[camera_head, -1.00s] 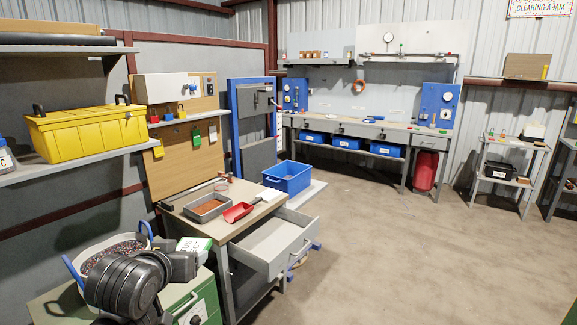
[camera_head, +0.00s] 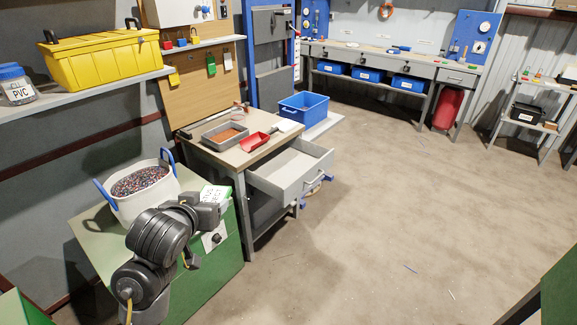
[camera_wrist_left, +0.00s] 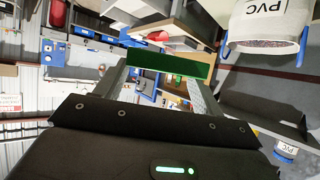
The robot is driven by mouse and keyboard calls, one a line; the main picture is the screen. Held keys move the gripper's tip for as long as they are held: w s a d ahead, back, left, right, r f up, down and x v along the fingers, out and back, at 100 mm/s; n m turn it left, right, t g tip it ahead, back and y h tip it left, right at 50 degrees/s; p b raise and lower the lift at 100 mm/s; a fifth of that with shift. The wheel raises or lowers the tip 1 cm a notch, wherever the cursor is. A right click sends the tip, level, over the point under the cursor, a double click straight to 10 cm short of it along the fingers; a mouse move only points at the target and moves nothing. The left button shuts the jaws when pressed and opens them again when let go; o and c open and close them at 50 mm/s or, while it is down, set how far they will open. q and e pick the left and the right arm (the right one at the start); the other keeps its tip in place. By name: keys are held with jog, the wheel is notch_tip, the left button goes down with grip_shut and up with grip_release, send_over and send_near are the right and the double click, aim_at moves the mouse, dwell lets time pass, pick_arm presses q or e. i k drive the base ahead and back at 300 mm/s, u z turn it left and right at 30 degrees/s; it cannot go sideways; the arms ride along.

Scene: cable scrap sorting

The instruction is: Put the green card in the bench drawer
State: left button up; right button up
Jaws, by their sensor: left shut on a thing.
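My left gripper (camera_head: 207,209) is above the green cabinet, in front of the bench. In the left wrist view its two fingers (camera_wrist_left: 163,84) are shut on the green card (camera_wrist_left: 168,64), which spans between the tips. In the head view a white face with green marks (camera_head: 216,195) shows by the fingertips and looks like part of the card. The bench drawer (camera_head: 291,172) is pulled out, and its visible inside looks empty. The gripper is left of the drawer and apart from it. My right gripper is not in view.
The bench top (camera_head: 238,153) carries a grey tray (camera_head: 225,135) and a red scoop (camera_head: 259,140). A white bucket of granules (camera_head: 146,200) stands on the green cabinet (camera_head: 90,234) beside my arm. A blue bin (camera_head: 304,107) is behind the drawer. The floor on the right is clear.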

aim_at(295, 164)
jog(key=z, duration=1.2)
jog(key=i, duration=2.75)
jog(key=u, duration=1.8)
